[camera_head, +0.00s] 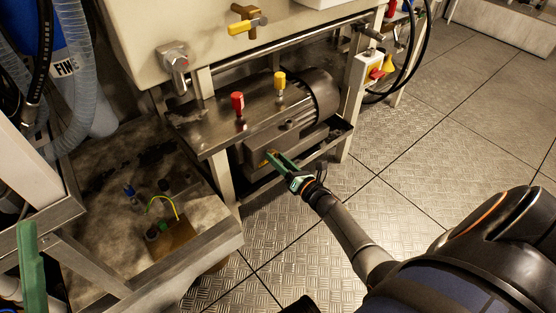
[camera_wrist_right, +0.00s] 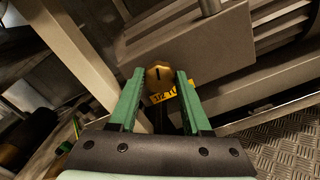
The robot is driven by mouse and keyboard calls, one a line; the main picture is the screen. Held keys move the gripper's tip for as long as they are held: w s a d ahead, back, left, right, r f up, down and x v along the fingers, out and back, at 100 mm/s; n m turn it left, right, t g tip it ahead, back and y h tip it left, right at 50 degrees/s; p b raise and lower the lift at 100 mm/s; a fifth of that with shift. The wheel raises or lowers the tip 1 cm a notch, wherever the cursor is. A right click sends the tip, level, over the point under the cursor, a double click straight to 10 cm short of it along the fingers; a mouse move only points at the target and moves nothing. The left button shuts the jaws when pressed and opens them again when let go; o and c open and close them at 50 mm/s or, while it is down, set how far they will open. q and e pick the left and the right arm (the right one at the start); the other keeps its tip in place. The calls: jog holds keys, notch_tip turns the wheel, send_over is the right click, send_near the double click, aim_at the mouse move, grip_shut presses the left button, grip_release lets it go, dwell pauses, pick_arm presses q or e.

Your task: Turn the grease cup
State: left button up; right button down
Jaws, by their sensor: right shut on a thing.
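The grease cup is a round brass cap with a dark slot (camera_wrist_right: 160,73), on the grey pump housing under the metal shelf. A yellow tag with dark lettering (camera_wrist_right: 163,97) is just below it. My right gripper (camera_wrist_right: 159,80) has its green fingers on either side of the cap, shut on it. In the head view, my right gripper (camera_head: 272,158) reaches in from the lower right, and its fingertips hide most of the cup. Green finger parts of my left gripper (camera_head: 31,262) show at the left edge; its opening cannot be made out.
Frame legs stand on both sides. A worn tray (camera_head: 110,190) with wires is at left. The tread-plate floor (camera_head: 400,165) at right is mostly clear.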

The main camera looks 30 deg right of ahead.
jog(key=shift+a+f+m+p, duration=0.15)
jog(key=shift+m+p, duration=0.1)
jog(key=shift+m, duration=7.75)
jog(key=shift+a+f+m+p, duration=0.15)
jog(key=shift+m+p, duration=0.1)
jog(key=shift+m, duration=7.75)
jog(key=shift+d, duration=0.1)
jog(key=shift+c, duration=1.8)
grip_release()
jog(key=shift+m, duration=0.3)
